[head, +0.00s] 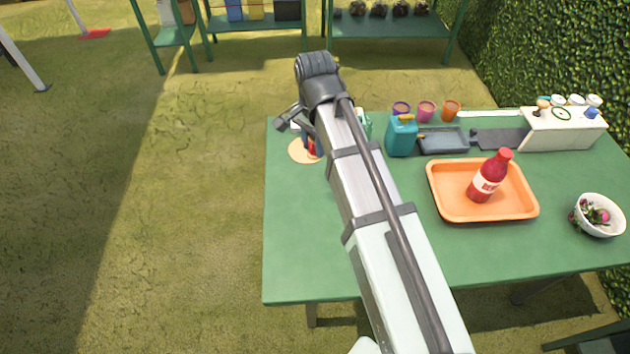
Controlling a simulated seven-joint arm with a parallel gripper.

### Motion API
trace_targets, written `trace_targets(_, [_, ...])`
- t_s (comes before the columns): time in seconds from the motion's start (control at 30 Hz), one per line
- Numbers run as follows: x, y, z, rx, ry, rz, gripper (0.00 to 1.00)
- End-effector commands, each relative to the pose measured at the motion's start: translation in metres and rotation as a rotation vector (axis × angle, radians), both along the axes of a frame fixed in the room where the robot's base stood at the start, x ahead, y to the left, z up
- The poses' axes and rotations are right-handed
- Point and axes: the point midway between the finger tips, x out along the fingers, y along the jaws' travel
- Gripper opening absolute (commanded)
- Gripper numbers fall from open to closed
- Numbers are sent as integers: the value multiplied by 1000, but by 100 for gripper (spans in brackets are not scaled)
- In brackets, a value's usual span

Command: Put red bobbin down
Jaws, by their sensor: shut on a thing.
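My gripper (307,131) is at the table's far left corner, partly hidden behind my own arm. It points down over a round tan mat (298,154). A small red piece, which looks like the red bobbin (312,147), shows at the gripper's lower end beside something dark blue. My gripper is shut on it. The arm covers the right side of the bobbin and most of the fingers. I cannot tell whether the bobbin touches the mat.
The green table (300,250) is bare at front left. An orange tray (440,205) holds a red bottle (488,178). A teal jug (401,138), small pots (426,110), a grey tray (444,140), a white box (560,135) and a flower bowl (600,228) stand around.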

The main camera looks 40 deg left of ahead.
Motion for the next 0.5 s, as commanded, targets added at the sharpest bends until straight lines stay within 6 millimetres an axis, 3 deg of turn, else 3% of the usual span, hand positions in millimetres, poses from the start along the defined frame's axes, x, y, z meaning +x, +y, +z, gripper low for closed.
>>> trace_targets(0.27, [0,0,-20,0,0,-1,3])
trace_targets(0.5, [0,-1,-51,-2,1,-1,3])
